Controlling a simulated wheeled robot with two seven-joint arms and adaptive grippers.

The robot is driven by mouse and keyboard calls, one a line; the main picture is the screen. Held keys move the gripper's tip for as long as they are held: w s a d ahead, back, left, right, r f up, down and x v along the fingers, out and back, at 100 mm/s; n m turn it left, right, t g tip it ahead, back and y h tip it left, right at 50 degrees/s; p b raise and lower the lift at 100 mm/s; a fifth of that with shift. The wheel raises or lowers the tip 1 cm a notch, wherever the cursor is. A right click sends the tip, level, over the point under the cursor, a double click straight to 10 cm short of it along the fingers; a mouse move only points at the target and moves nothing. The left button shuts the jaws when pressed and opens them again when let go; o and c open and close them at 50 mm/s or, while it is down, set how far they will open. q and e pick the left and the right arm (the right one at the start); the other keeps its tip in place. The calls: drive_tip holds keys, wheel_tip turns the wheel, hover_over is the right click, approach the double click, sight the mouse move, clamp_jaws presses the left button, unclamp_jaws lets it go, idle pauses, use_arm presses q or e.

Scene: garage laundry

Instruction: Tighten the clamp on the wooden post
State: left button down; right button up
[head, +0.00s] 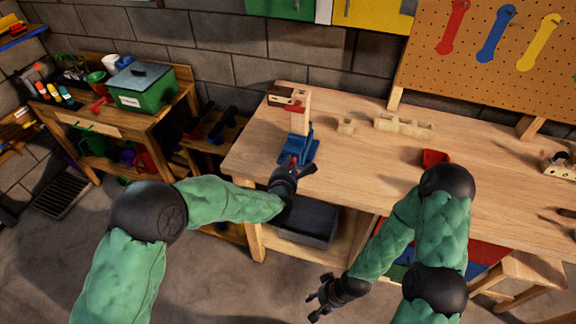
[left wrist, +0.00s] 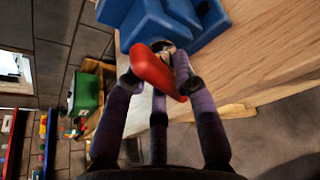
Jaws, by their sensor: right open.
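A red handle (left wrist: 158,72) sticks out from the blue body toward my left gripper (left wrist: 158,85). The gripper's fingers surround the handle; whether they press on it is unclear. In the head view my left gripper (head: 296,172) is at the bench's front edge. My right gripper (head: 322,298) is open and empty, low before the bench.
On the bench (head: 370,165) lie a small wooden block (head: 346,126), a notched wooden piece (head: 403,125) and a red tray (head: 434,157). A grey bin (head: 308,222) sits under the bench. A green box (head: 142,88) is on the left table. The bench middle is clear.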

use_arm(q)
drive_tip(key=m+y+b, duration=0.1)
drive_tip(key=b, duration=0.1)
drive_tip(key=m+t+y+b, duration=0.1)
drive_tip(key=m, duration=0.1)
drive_tip(key=shift+d+f+m+b, duration=0.15)
drive_tip(key=shift+m+b, duration=0.15)
drive_tip(key=shift+b, duration=0.1)
drive_tip(key=shift+d+m+t+y+b, duration=0.1)
drive_tip(key=shift+m+t+y+b, duration=0.3)
drive_tip(key=shift+m+t+b, duration=0.7)
drive_tip(key=shift+m+g, duration=0.3)
drive_tip(key=c, duration=1.1)
unclamp_jaws()
drive_tip(key=shift+s, duration=0.15)
